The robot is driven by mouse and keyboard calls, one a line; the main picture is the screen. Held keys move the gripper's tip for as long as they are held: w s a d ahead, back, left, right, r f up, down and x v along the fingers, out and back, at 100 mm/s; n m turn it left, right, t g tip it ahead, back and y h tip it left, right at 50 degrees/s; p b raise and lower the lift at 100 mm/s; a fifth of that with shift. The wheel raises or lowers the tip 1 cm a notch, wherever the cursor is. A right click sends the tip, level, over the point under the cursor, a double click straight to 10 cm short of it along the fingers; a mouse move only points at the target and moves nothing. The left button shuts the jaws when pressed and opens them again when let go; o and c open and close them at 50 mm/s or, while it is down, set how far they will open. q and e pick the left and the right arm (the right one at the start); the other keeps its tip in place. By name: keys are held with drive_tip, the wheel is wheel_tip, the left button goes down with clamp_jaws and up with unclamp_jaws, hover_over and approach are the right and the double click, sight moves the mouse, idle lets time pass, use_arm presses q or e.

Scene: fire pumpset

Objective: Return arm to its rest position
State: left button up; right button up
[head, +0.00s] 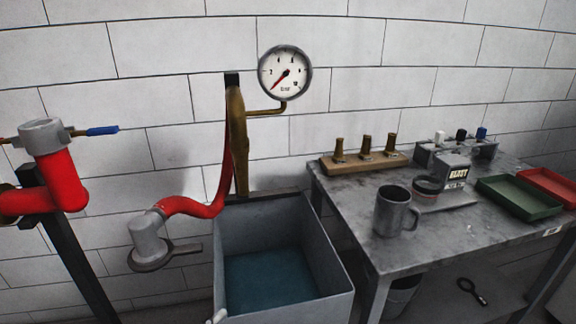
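Neither of my arms nor either gripper can be made out in the head view. A small pale shape (217,316) shows at the bottom edge, by the front left of the tank; I cannot tell what it is. Whether my grippers are open or hold anything is hidden.
A grey open tank (335,290) holds dark water. Red pipework (66,182) with a blue-handled valve (102,131) is at left. A gauge (285,73) is above the tank. The metal table (345,205) at right bears a mug (392,212) and green tray (518,197).

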use_arm(q)
drive_tip(key=s+a+f+n+g+y, duration=0.1)
drive_tip(key=s+a+f+n+y, duration=0.25)
drive_tip(key=f, duration=0.25)
drive_tip(key=s+a+f+n+y, duration=0.2)
drive_tip(key=f+n+y, duration=0.15)
drive_tip(key=f, duration=0.25)
drive_tip(key=s+a+f+n+g+y, duration=0.2)
drive_tip(key=s+f+n+g+y, duration=0.15)
drive_tip(key=s+f, duration=0.7)
drive_tip(key=s+a+f+n+g+y, duration=0.2)
drive_tip(key=s+f+g, duration=0.4)
drive_tip(key=s, duration=0.8)
drive_tip(key=w+r+t+p, duration=0.1)
drive_tip(key=w+r+p, duration=0.2)
drive_tip(key=r+p, duration=0.5)
drive_tip(key=w+r+t+p, duration=0.2)
drive_tip(key=w+r+p, duration=0.1)
drive_tip(key=r+p, duration=0.4)
drive_tip(key=shift+w+r+h+p, duration=0.25)
drive_tip(key=shift+r+h+p, duration=0.1)
drive_tip(key=shift+p, duration=0.2)
use_arm(e)
drive_tip(key=w+r, duration=0.2)
drive_tip(key=r, duration=0.6)
drive_tip(key=w+r+t, duration=0.1)
drive_tip(key=w+r, duration=0.2)
drive_tip(key=r, duration=0.5)
drive_tip(key=shift+t, duration=0.3)
drive_tip(key=shift+a, duration=0.1)
